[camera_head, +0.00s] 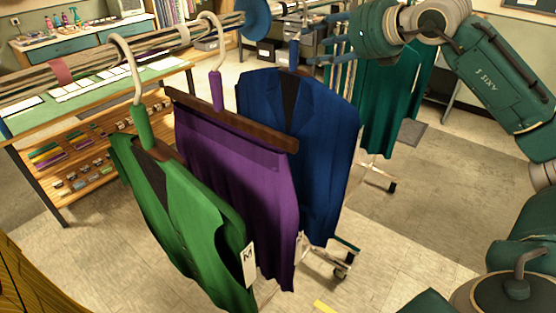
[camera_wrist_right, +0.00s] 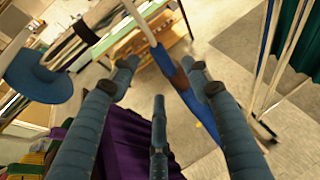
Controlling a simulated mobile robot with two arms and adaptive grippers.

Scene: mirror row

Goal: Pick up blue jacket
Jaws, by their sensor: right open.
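The blue jacket (camera_head: 318,125) hangs from the rail, behind the purple garment in the head view. Its hanger has a blue neck and pale hook (camera_wrist_right: 142,22). In the right wrist view the jacket (camera_wrist_right: 204,112) shows as a narrow blue strip beyond the fingers. My right gripper (camera_head: 316,42) is just above and right of the jacket's hanger neck. It is open. In the right wrist view the hanger neck appears between the spread fingers (camera_wrist_right: 160,76); contact cannot be told. My left gripper is not in view.
The purple garment (camera_head: 235,185) and a green vest (camera_head: 190,220) with a white tag hang closely in front. A blue disc (camera_head: 257,18) sits by the rail (camera_head: 85,75). Teal garments (camera_head: 395,95) hang behind. Floor (camera_head: 405,220) is clear at right.

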